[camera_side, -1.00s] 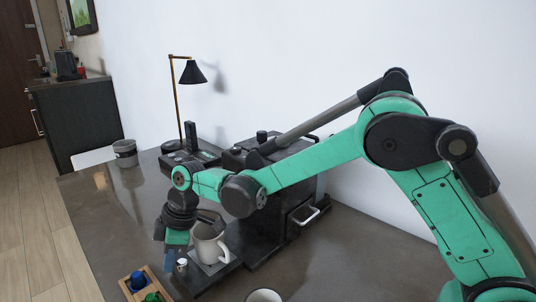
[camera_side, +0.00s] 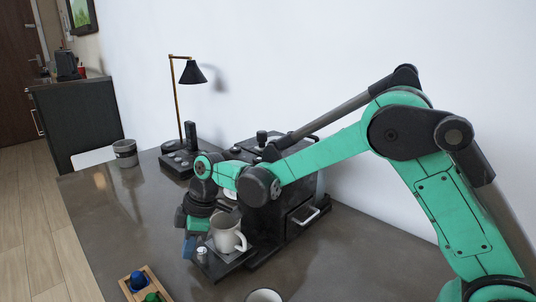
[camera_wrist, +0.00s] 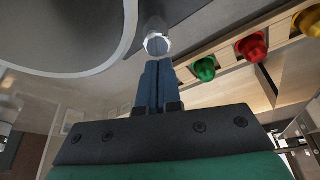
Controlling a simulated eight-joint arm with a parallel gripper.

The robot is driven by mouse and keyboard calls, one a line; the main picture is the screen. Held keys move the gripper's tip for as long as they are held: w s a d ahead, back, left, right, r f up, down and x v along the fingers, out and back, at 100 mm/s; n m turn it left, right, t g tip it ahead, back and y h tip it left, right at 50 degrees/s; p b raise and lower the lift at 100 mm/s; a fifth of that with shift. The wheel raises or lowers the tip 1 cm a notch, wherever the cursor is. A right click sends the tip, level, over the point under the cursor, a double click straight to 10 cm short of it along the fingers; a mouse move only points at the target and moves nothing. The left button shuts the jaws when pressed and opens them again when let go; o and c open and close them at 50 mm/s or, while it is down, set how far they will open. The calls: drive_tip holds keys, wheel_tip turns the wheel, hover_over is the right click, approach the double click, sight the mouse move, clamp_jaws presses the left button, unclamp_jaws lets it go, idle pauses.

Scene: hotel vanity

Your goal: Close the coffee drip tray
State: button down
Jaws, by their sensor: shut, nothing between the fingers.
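The coffee machine (camera_side: 262,205) stands on the table with a low drip tray (camera_side: 222,259) at its front left. A white mug (camera_side: 226,238) stands upright on the tray. A small pale knob (camera_side: 202,252) is on the tray's outer end; a shiny round knob also shows in the wrist view (camera_wrist: 157,43). My gripper (camera_side: 188,248) is low at the tray's outer end. Its blue fingers (camera_wrist: 158,62) are shut and empty, with their tips at the knob; exact contact is hard to tell. My arm hides part of the machine.
A wooden holder (camera_side: 153,275) with coloured capsules lies near the front; green (camera_wrist: 205,69) and red (camera_wrist: 252,47) ones show in the wrist view. A second cup (camera_side: 264,296) is at the bottom edge. A lamp (camera_side: 190,75) stands behind.

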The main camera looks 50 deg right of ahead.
sight(220, 249)
drive_tip(key=a, duration=0.1)
drive_tip(key=w+a, duration=0.1)
drive_tip(key=a, duration=0.1)
drive_tip(key=shift+w+r, duration=0.25)
drive_tip(key=shift+r, duration=0.15)
drive_tip(key=v, duration=0.9)
drive_tip(key=s+a+n+h, duration=0.6)
drive_tip(key=a+n+h, duration=0.15)
drive_tip(key=n, duration=0.35)
drive_tip(key=x, duration=0.9)
drive_tip(key=shift+a+f, duration=0.1)
drive_tip(key=shift+f, duration=0.1)
drive_tip(key=d, duration=0.1)
drive_tip(key=w+d, duration=0.1)
drive_tip(key=d, duration=0.1)
drive_tip(key=shift+w+f, duration=0.2)
drive_tip(key=shift+f, duration=0.2)
drive_tip(key=shift+w+d, duration=0.25)
drive_tip(key=shift+d, duration=0.15)
drive_tip(key=shift+d, duration=2.6)
